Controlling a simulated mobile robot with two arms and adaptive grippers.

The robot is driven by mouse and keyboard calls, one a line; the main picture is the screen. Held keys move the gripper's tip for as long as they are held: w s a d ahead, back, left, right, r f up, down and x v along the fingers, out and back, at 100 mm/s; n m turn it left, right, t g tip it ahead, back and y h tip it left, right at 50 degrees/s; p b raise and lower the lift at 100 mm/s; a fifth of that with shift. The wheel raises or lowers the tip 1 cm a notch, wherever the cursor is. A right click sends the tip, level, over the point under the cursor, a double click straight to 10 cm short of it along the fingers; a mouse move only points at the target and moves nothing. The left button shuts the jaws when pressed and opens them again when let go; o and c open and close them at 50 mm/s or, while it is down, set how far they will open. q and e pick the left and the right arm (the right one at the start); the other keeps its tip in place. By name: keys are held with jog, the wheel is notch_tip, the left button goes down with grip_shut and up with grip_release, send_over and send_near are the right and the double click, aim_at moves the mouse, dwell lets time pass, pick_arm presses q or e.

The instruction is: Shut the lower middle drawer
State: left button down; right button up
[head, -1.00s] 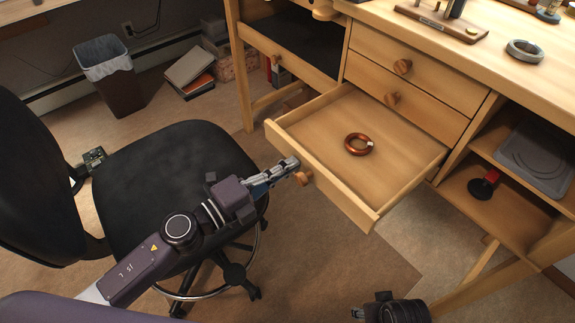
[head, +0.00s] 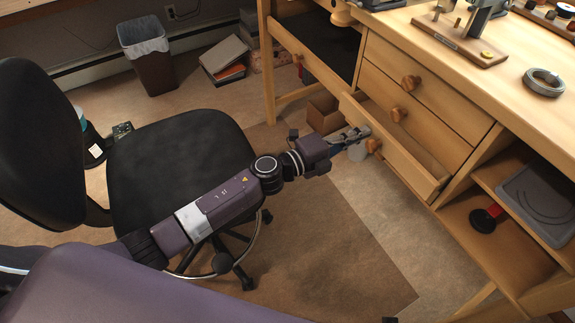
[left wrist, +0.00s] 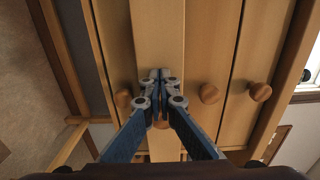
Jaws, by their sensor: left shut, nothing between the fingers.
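The lower middle drawer (head: 408,167) is a pale wooden drawer at the bottom of the bench's middle stack. It stands out a little from the drawers above, with a narrow gap at its top. Its round wooden knob (head: 374,146) is on the front. My left gripper (head: 364,131) is shut and empty, with its fingertips at the drawer front beside the knob. In the left wrist view the closed fingertips (left wrist: 158,76) lie over the drawer's front panel (left wrist: 157,35); whether they touch cannot be told. The ring inside the drawer is hidden. My right gripper is not visible.
Two shut drawers with knobs (head: 411,82) are above it. Open shelves (head: 492,235) are to the right, with a red and black object (head: 487,217). A black chair (head: 180,165) stands to the left, close under my left arm. The floor (head: 350,240) in front is clear.

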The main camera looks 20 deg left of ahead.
aim_at(377, 125)
pick_arm(q)
jog(key=x, duration=0.5)
jog(key=shift+w+d+b, duration=0.1)
jog(key=shift+b, duration=0.2)
jog(key=shift+r, duration=0.2)
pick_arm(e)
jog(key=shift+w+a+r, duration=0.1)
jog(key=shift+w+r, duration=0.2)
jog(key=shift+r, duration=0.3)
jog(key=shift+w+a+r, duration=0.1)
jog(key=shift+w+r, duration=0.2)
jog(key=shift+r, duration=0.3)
pick_arm(q)
jog(key=shift+w, duration=0.1)
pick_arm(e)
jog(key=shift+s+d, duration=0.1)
